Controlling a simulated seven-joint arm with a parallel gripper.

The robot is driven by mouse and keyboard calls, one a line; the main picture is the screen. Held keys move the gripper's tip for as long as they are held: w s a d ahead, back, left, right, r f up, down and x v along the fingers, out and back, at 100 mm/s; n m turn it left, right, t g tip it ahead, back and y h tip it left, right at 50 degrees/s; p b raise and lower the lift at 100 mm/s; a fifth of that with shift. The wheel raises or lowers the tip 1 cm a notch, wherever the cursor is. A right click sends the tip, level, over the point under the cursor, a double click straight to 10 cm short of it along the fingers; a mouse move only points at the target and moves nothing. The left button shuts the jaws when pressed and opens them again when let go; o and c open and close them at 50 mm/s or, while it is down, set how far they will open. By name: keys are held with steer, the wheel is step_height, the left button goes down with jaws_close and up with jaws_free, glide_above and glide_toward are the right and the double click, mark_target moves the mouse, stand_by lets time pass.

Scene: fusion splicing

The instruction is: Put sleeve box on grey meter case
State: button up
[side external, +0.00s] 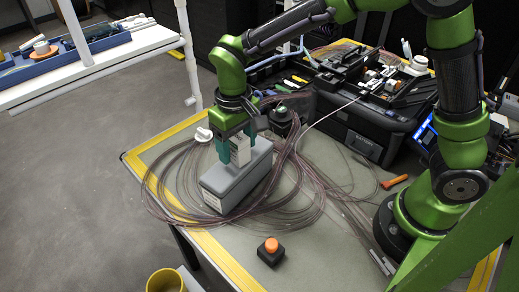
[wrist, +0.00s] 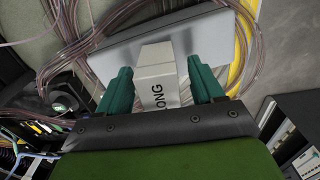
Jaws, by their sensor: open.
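The sleeve box (side external: 240,150) is a small white box; in the wrist view (wrist: 157,75) part of its lettering reads "ONG". It stands upright on top of the grey meter case (side external: 231,187), a long grey box whose flat top also shows behind it in the wrist view (wrist: 215,40). My gripper (side external: 237,153) points down over the case. Its two teal fingers (wrist: 158,70) are open, one on each side of the sleeve box, with a narrow gap visible in the wrist view. The box's underside is hidden.
Loops of thin brownish cable (side external: 165,185) lie around the case. A black splicer case (side external: 365,130) stands at the back right. An orange-topped button (side external: 271,250) and an orange tool (side external: 395,181) lie on the table. A yellow cup (side external: 165,281) is at the front left.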

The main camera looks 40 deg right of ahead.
mark_target(237, 136)
steer(key=shift+r, duration=0.15)
step_height(237, 136, up, 12)
steer(key=shift+f, duration=0.1)
steer(key=s+d+r+m+t+y, duration=0.1)
steer(key=s+d+m+t, duration=0.3)
steer(key=s+d, duration=0.9)
steer(key=s+t+y, duration=0.1)
steer(key=t, duration=0.2)
steer(key=shift+d, duration=0.35)
